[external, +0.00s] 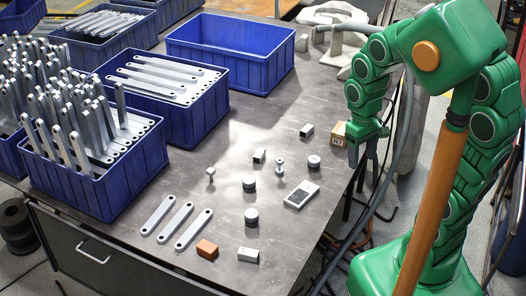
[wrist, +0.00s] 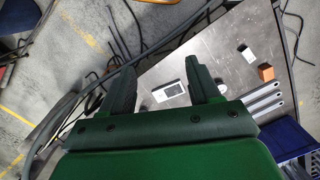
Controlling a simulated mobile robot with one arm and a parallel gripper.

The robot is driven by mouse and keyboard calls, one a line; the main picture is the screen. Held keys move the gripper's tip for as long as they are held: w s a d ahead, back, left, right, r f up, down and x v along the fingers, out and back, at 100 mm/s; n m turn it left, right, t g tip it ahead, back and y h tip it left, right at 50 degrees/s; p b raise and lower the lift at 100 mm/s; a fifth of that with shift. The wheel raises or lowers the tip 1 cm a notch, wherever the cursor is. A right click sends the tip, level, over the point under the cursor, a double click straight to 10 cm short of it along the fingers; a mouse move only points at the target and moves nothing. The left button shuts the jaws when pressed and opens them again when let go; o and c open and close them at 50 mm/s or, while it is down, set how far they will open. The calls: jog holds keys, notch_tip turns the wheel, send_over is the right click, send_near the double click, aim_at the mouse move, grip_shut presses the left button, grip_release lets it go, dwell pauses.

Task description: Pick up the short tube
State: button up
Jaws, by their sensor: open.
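Short square metal tube pieces lie apart on the table: one near the back (external: 307,130), one in the middle (external: 259,156) and one near the front (external: 248,255). I cannot tell which is the task's short tube. The front piece also shows in the wrist view (wrist: 247,54). My gripper (external: 366,158) is open and empty at the table's right edge, to the right of all these pieces.
Several dark round pieces (external: 249,182), a display device (external: 302,195), an orange block (external: 207,249) and flat bars (external: 194,229) lie on the table (external: 310,230). Blue bins (external: 165,185) fill the left. A numbered brown block (external: 339,134) is beside my gripper. Cables hang at the right edge.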

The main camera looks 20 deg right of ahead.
jog(key=w+a+f+n, duration=0.2)
jog(key=w+a+f, duration=0.25)
jog(key=a, duration=0.25)
jog(key=n+t, duration=0.1)
jog(key=n, duration=0.5)
send_near(250, 252)
jog(key=shift+d+f, duration=0.25)
jog(key=shift+d, duration=0.2)
jog(key=shift+a+f, duration=0.2)
jog(key=shift+f, duration=0.15)
jog(key=shift+a+f, duration=0.15)
jog(key=shift+f, duration=3.55)
jog(key=shift+c, duration=0.2)
grip_shut()
